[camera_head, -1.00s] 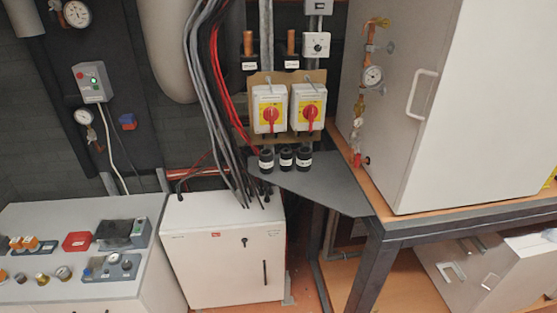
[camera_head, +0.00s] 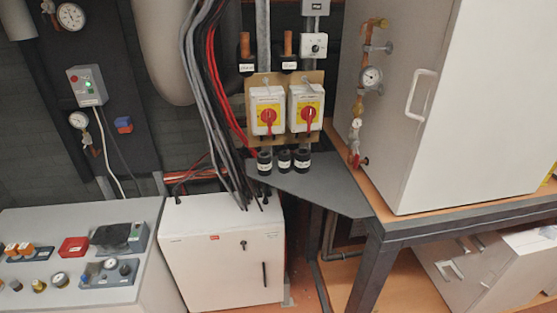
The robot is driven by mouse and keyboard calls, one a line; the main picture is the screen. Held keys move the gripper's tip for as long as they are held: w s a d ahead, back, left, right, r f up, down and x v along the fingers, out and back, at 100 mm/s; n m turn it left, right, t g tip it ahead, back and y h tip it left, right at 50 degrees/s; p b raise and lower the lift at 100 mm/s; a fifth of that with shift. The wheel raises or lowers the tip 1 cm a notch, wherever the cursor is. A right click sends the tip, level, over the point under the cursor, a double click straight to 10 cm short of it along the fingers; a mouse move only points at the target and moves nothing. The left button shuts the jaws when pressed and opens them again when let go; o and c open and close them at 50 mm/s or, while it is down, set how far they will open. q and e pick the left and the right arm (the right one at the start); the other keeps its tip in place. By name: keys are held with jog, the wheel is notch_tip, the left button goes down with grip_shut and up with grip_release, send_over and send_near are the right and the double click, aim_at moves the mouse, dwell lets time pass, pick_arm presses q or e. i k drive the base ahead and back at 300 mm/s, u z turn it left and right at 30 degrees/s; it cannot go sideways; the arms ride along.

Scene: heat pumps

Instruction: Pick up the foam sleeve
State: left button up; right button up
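Three short black cylinders with white labels stand upright in a row on a dark grey shelf (camera_head: 310,188); they look like foam sleeves. They are the left one (camera_head: 264,162), the middle one (camera_head: 284,160) and the right one (camera_head: 302,160). The label text is too small to read, so I cannot tell which one is meant. Above them, two copper pipe ends (camera_head: 245,42) (camera_head: 288,42) have black labelled pieces around their lower parts. Neither of my grippers is in view.
Two red-yellow rotary switches (camera_head: 268,116) (camera_head: 306,114) sit above the shelf. Black, grey and red cables (camera_head: 212,110) hang at its left. A white cabinet (camera_head: 222,255) stands below left. A large grey unit (camera_head: 465,100) on a bench borders the shelf's right.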

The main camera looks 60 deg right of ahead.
aim_at(302, 161)
jog(key=i, duration=1.05)
jog(key=z, duration=1.95)
